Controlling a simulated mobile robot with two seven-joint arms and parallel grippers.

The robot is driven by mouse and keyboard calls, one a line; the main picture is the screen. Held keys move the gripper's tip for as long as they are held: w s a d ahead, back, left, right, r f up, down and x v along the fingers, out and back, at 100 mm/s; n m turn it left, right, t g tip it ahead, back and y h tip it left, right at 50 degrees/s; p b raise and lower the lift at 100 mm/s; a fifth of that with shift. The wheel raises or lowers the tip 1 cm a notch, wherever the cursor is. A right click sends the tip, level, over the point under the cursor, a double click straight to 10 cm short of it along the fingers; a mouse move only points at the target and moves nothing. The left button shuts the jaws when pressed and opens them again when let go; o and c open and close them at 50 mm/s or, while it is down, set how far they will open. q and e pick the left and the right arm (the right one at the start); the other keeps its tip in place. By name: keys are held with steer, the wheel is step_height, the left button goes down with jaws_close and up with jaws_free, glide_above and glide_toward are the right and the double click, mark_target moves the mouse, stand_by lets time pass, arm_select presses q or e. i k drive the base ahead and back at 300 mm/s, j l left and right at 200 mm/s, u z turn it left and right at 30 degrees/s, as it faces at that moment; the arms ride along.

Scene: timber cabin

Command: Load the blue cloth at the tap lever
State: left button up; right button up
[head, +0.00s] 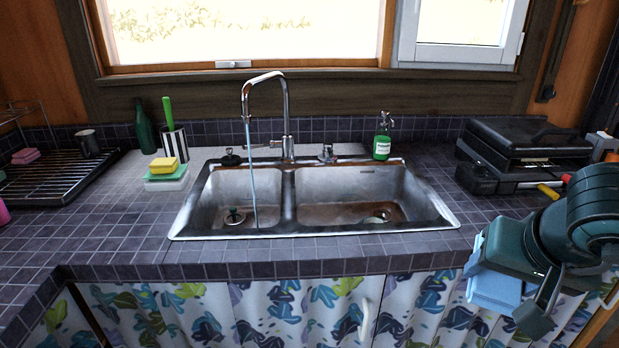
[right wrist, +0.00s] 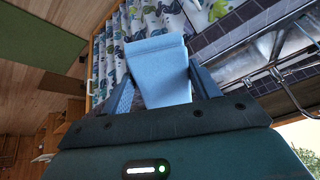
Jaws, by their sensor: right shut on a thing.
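The tap (head: 286,115) stands behind the double sink, and a thin stream of water runs from its spout into the left basin. A small tap lever (head: 258,147) sticks out to the left at the tap's base. My right gripper (head: 505,305) is at the right, in front of the counter edge and well apart from the tap. It is shut on the folded blue cloth (head: 492,291). The cloth also shows between the two fingers in the right wrist view (right wrist: 161,72). My left gripper is not in view.
The steel sink (head: 318,232) is set in a dark tiled counter (head: 110,235). A green soap bottle (head: 382,136), sponges (head: 164,165), a striped cup (head: 175,144) and a black grill (head: 525,140) stand around it. A drying rack (head: 60,175) is at left. The counter front is clear.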

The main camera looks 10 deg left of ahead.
mark_target(272, 145)
steer(key=u, duration=2.7)
steer(key=k+l, duration=0.1)
steer(key=l, duration=0.35)
steer(key=k+l+u, duration=0.1)
steer(key=l, duration=0.35)
steer(key=k+l, duration=0.1)
steer(key=l, duration=0.35)
steer(key=k+l+u, duration=0.1)
steer(key=l, duration=0.35)
